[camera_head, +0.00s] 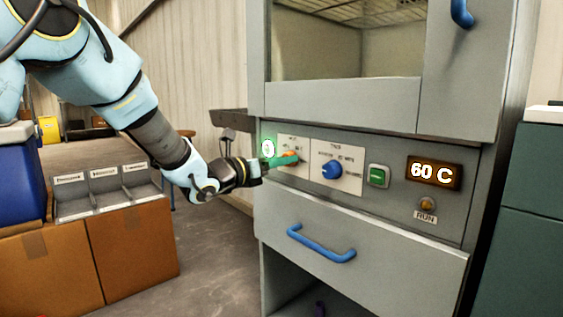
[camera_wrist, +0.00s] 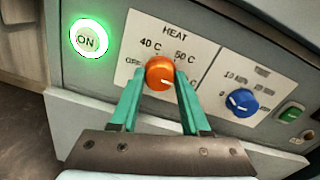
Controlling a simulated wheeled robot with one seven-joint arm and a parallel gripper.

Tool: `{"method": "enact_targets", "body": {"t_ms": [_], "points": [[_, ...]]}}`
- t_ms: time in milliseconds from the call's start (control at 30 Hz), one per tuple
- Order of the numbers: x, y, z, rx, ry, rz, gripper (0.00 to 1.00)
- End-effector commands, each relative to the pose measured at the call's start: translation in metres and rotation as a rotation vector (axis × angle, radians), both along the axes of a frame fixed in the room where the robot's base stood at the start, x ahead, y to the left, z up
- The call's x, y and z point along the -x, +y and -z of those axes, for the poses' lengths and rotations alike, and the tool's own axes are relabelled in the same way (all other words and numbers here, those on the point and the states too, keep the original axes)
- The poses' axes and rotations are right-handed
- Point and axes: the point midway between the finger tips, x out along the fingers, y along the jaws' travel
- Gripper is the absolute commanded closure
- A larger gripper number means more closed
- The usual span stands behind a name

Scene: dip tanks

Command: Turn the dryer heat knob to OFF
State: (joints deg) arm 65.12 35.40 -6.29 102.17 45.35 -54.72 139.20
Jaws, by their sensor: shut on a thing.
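The dryer heat knob (camera_wrist: 160,73) is orange and round, on a white HEAT plate (camera_wrist: 176,34) in the wrist view. In the head view my gripper (camera_head: 287,161) reaches the panel from the left and mostly covers the knob. The orange display (camera_head: 434,173) reads 60 C.
Right of the heat knob are a blue timer knob (camera_head: 332,169) and a green button (camera_head: 377,176). A lit green ON button (camera_wrist: 88,39) is at the left. A drawer with a blue handle (camera_head: 320,246) is below. Cardboard boxes (camera_head: 132,245) stand at the left.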

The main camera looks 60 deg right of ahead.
Motion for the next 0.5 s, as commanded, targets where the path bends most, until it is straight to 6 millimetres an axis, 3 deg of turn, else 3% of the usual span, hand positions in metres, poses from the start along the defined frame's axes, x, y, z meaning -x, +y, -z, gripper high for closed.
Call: {"method": "enact_targets", "body": {"t_ms": [500], "points": [[-0.0002, 0.0002, 0.0006, -0.017, 0.056, 0.000, 1.00]]}}
